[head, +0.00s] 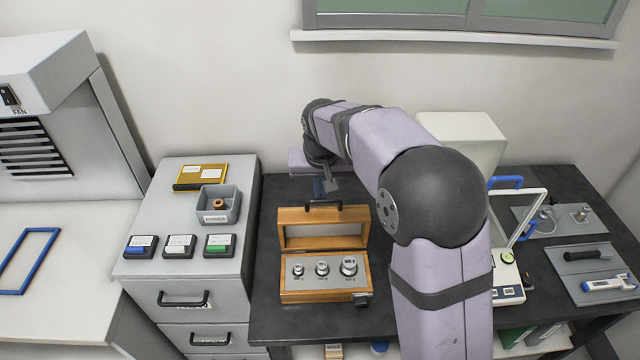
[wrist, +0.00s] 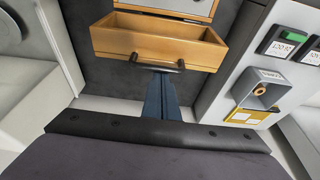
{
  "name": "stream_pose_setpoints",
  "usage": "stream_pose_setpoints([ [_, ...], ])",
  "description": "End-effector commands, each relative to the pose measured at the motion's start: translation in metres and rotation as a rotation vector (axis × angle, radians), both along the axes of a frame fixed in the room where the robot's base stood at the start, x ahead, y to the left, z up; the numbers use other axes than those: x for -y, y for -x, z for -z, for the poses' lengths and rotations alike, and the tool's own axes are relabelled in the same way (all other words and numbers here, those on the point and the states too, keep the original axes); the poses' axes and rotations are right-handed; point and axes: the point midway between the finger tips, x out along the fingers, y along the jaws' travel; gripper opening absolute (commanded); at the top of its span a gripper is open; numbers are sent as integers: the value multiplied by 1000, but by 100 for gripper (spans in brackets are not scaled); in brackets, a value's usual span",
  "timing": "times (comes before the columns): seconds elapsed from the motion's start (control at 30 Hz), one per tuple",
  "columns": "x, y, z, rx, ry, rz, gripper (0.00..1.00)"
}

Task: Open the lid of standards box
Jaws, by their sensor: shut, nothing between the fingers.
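The wooden standards box (head: 318,296) sits on the dark table in the middle of the head view. Its lid (head: 298,215) stands raised at the back of the box, and the hollow inside of the lid faces forward. The lid also shows in the wrist view (wrist: 145,46). A black handle (head: 323,204) is on the lid's top edge. Three metal weights, one of them the right-hand weight (head: 349,265), sit in the grey insert. My gripper (wrist: 158,76) is shut and empty, behind the lid and close to the handle. I cannot tell whether they touch.
Left of the box is a grey drawer cabinet (head: 205,268) with small labelled boxes, a grey bin (head: 218,205) and a yellow tray (head: 203,172) on top. A balance (head: 508,280) stands to the right. My arm hides part of the table between box and balance.

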Motion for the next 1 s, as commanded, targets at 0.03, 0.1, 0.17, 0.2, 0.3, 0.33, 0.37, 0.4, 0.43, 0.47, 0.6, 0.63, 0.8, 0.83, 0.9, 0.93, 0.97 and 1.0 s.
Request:
stream_pose_setpoints([
  [0.03, 0, -1, -1, -1, 0, 0, 0],
  [0.1, 0, -3, -2, -1, 0, 0, 0],
  [0.17, 0, -6, -3, -1, 0, 0, 0],
  [0.2, 0, -9, -4, -1, 0, 1, 0],
  [0.3, 0, -18, -7, -2, 0, 1, 0],
  [0.33, 0, -21, -8, -2, 1, 1, 0],
  [0.37, 0, -23, -8, -2, 1, 1, 0],
  [0.4, 0, -26, -8, -1, 0, 1, 0],
  [0.43, 0, -29, -9, -1, 1, 1, 0],
  [0.47, 1, -31, -9, -2, 1, 1, 0],
  [0.6, 0, -38, -12, 4, -1, 0, 0],
  [0.63, 0, -36, -14, 5, -1, 0, 0],
  [0.8, 0, -24, -34, 6, -2, -2, 0],
  [0.83, 0, -21, -38, 5, -2, -2, 0],
  [0.9, 0, -15, -48, 5, -2, -2, 0],
  [0.93, 0, -13, -53, 6, -2, -2, 0],
  [0.97, 0, -11, -57, 6, -2, -2, 0],
  [1.0, 0, -7, -63, 6, -2, -2, 0],
])
